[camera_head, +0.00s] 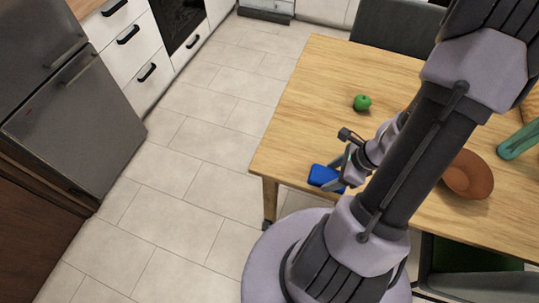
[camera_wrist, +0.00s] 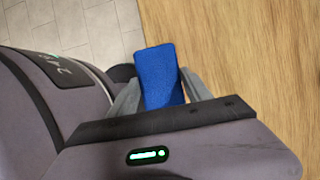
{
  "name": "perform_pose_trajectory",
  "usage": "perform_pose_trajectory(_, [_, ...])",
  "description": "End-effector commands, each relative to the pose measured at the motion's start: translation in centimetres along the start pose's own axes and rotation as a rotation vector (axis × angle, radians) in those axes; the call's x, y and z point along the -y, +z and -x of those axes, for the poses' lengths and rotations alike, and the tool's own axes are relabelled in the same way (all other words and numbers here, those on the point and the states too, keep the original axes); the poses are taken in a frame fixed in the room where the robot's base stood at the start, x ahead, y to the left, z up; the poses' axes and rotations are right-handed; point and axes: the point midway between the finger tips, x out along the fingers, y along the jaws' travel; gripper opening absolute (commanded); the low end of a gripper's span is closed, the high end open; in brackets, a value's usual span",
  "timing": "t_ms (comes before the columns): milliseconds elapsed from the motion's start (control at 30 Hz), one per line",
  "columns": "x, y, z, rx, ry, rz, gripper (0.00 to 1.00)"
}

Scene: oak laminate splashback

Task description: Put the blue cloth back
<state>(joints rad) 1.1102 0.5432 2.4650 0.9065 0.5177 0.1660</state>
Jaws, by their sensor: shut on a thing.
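The blue cloth (camera_head: 324,177) is a small folded blue block near the table's left front edge in the head view. It also shows in the wrist view as the blue cloth (camera_wrist: 163,75), between the two fingers. My gripper (camera_head: 345,174) is shut on it, and in the wrist view my gripper (camera_wrist: 158,92) has a grey finger on each side of the cloth. Whether the cloth touches the table top is hard to tell. Part of the cloth is hidden by my gripper.
The wooden table (camera_head: 300,110) bears a green apple (camera_head: 362,102), a brown bowl (camera_head: 468,175) and a teal object (camera_head: 518,141) at the right. Dark chairs (camera_head: 392,32) stand by it. A grey fridge (camera_head: 75,110) and white drawers (camera_head: 125,45) are at the left. The tiled floor (camera_head: 200,150) between is clear.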

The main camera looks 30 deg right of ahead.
Motion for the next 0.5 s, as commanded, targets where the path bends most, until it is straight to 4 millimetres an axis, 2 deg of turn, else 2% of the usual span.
perform_pose_trajectory(67, [-0.1,-0.1,-0.2,-0.001,-0.004,-0.011,0.20])
perform_pose_trajectory(167, [1.8,1.0,-0.8,-0.002,-0.004,-0.008,0.20])
perform_pose_trajectory(400, [8.9,5.0,-3.3,-0.002,-0.004,-0.007,0.20])
perform_pose_trajectory(500, [11.0,6.1,-4.1,-0.001,-0.004,-0.011,0.20])
